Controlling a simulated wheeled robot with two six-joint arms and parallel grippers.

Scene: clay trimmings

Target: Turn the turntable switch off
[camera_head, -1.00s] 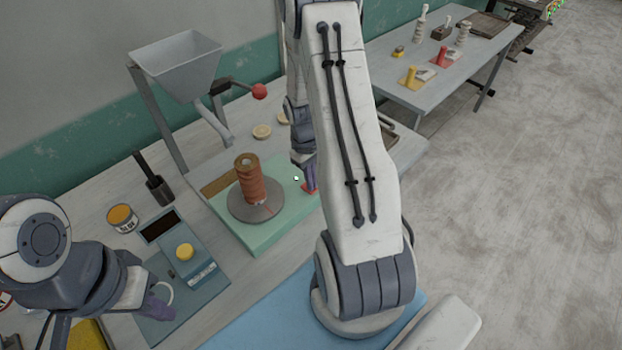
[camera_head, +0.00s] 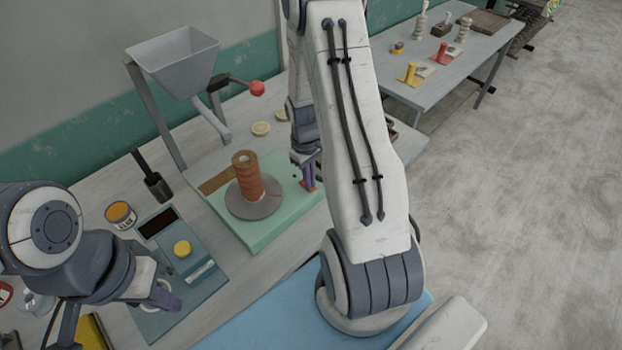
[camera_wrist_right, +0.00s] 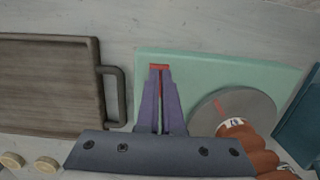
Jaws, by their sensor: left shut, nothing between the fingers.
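The turntable's pale green base (camera_head: 272,228) stands on the bench, with a grey disc (camera_head: 244,206) carrying a reddish-brown clay cylinder (camera_head: 249,182). A small red switch (camera_head: 307,186) is at the base's right part; it also shows in the right wrist view (camera_wrist_right: 159,67). My right gripper (camera_head: 308,180) points down at the switch. In the wrist view its fingertips (camera_wrist_right: 160,74) are close together, with a thin red strip between them; whether they grip it is unclear. My left gripper (camera_head: 174,302) is shut and empty over a blue-grey panel at the lower left.
A hopper (camera_head: 175,62) stands behind. A wooden board with a handle (camera_wrist_right: 50,85) lies beside the base. A blue mat (camera_head: 270,322) lies in front.

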